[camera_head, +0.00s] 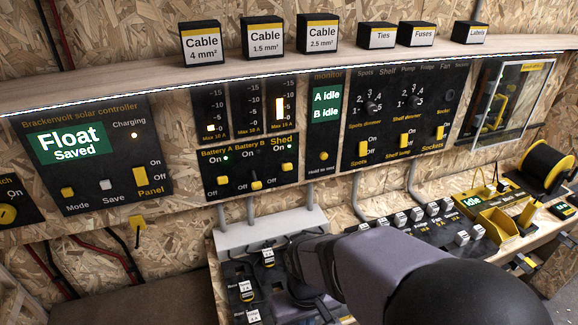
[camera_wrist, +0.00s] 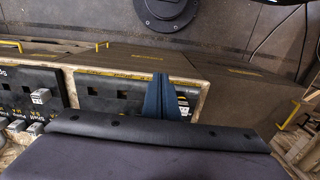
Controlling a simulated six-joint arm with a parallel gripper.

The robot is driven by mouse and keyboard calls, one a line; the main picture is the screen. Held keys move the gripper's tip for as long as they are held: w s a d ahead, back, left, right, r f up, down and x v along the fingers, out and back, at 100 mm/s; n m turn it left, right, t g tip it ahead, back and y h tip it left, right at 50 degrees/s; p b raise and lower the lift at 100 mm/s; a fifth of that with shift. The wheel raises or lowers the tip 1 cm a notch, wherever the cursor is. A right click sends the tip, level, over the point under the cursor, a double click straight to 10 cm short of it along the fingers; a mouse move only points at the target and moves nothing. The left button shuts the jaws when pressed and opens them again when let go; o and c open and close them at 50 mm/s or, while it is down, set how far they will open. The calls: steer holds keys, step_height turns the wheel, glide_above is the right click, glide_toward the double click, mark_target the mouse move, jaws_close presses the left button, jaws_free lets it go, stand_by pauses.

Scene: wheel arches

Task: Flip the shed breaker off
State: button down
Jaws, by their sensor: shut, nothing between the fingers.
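The shed breaker (camera_head: 287,167) is the rightmost of three yellow levers on the black Battery A, Battery B and Shed panel (camera_head: 238,188) on the wall.
A charge controller (camera_head: 88,152) hangs left of the panel and a monitor (camera_head: 325,125) right of it. The shelf (camera_head: 150,88) with labelled boxes runs above. Below, the bench holds a fuse board (camera_head: 238,272), yellow bins (camera_head: 498,222) and a cable reel (camera_head: 545,165).

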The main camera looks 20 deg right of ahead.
steer(key=s+d+f+m+g, duration=0.1)
steer(key=s+d+f+m, duration=0.15)
steer(key=d, duration=0.25)
steer(key=w+d+f+t+h, duration=0.1)
steer(key=w+d+t, duration=0.1)
steer(key=w+d, duration=0.65)
steer(key=w+d+r+n+t+h, duration=0.1)
steer(key=w+r+t, duration=0.2)
steer(key=w, duration=0.4)
steer(key=w+d+r+t+h, duration=0.1)
steer(key=w+r+t, duration=0.1)
steer(key=w+t, duration=0.35)
steer(key=w+a+r+n+t+y, duration=0.1)
steer(key=w+a+r+t, duration=0.1)
steer(key=w+r, duration=0.4)
steer(key=w+a+r+t+y, duration=0.2)
steer(key=w+r+t, duration=0.3)
steer(key=r, duration=0.7)
steer(key=shift+w+a+n, duration=0.35)
steer(key=shift+w+a, duration=0.05)
steer(key=shift+a, duration=0.05)
